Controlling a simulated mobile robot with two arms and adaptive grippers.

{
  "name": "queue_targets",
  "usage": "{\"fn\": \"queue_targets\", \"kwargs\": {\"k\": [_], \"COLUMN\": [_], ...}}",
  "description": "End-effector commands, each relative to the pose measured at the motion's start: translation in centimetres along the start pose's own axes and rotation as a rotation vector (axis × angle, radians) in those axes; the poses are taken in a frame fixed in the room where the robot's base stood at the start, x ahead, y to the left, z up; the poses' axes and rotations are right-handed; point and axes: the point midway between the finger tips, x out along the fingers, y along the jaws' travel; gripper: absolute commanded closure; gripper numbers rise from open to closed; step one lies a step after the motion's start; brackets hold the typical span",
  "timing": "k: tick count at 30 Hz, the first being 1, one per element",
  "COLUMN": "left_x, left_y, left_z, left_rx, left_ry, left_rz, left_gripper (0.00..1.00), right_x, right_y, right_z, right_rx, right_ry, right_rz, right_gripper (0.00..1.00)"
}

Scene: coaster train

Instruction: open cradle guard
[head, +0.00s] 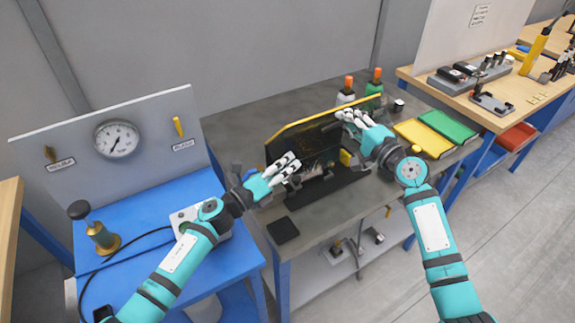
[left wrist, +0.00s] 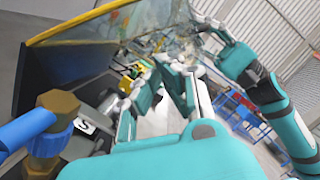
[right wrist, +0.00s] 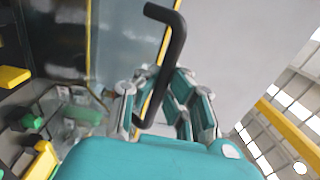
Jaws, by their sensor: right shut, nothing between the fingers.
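The cradle guard (head: 300,141) is a dark see-through panel with a yellow top edge. It stands upright on the grey bench and also shows in the left wrist view (left wrist: 70,52). A black bent handle (right wrist: 176,40) shows at my right fingertips in the right wrist view; whether they touch it I cannot tell. My right gripper (head: 350,119) is shut and empty at the guard's upper right end. My left gripper (head: 287,167) is in front of the guard's left part, holding nothing I can make out. Its finger gap is unclear.
Two orange-capped bottles (head: 375,84) stand behind the guard. Yellow (head: 423,138) and green (head: 449,125) trays lie to the right. A black square pad (head: 283,230) lies at the front left. A gauge panel (head: 112,120) stands at far left.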

Motion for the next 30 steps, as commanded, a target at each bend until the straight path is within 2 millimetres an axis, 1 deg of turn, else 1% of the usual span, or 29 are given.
{"fn": "queue_targets", "kwargs": {"k": [1,3,5,11,12,23,26,29,30], "left_x": [0.2,0.2,0.2,0.2,0.2,0.2,0.1,0.1,0.1], "left_y": [-0.3,-0.3,-0.3,-0.4,-0.4,-0.3,-0.2,-0.2,-0.2], "left_z": [1.8,1.9,1.9,1.9,1.9,1.6,1.5,1.5,1.5], "left_rx": [0.007,0.007,0.007,0.008,0.009,0.008,0.007,0.007,0.007], "left_ry": [-0.031,-0.032,-0.032,-0.032,-0.031,-0.027,-0.027,-0.027,-0.027], "left_rz": [0.001,0.001,0.001,-0.001,-0.002,-0.001,0.000,0.001,0.001], "left_gripper": [1.00,1.00,1.00,1.00,1.00,1.00,1.00,1.00,1.00], "right_x": [-0.1,-0.2,-0.2,-0.2,-0.2,-0.4,-1.4,-3.1,-4.0], "right_y": [0.1,0.2,0.3,0.5,0.6,0.7,0.7,0.7,0.7], "right_z": [0.0,0.0,-0.1,-0.1,-0.1,0.0,-0.1,-0.1,-0.2], "right_rx": [0.002,0.003,0.003,0.004,0.004,0.003,0.003,0.001,0.001], "right_ry": [-0.001,-0.001,-0.001,0.000,0.000,-0.001,0.001,0.002,0.002], "right_rz": [0.004,0.006,0.007,0.011,0.011,0.013,0.013,0.013,0.012], "right_gripper": [1.00,1.00,0.93,0.67,0.66,0.66,0.66,0.66,0.66]}}
